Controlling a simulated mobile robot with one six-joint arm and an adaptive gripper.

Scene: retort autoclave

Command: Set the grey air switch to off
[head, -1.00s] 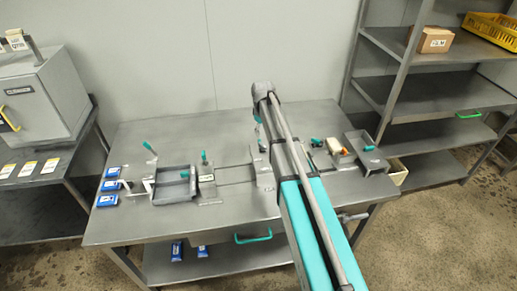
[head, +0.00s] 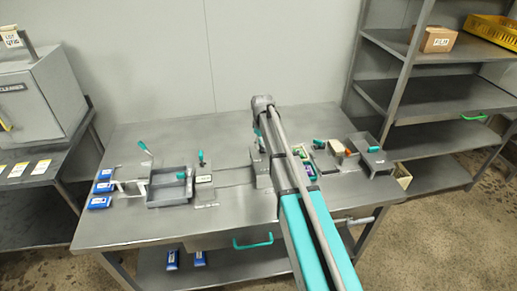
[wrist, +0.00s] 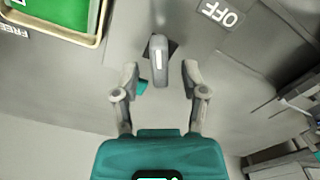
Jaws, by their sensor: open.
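In the wrist view a grey switch lever (wrist: 159,58) with a white stripe stands just beyond my gripper (wrist: 160,80), in line with the gap between the fingertips. It looks like the grey air switch. My gripper is open and empty, with one finger on each side of the gap. I cannot tell whether the lever's lower end is between the tips. In the head view my arm hides the switch and most of my gripper.
A tray with a green inside (wrist: 98,42) lies left of the lever in the wrist view. In the head view the steel table (head: 225,222) carries a grey tray (head: 168,199), blue boxes (head: 100,202) and teal-handled fixtures. A shelf rack (head: 415,92) stands right.

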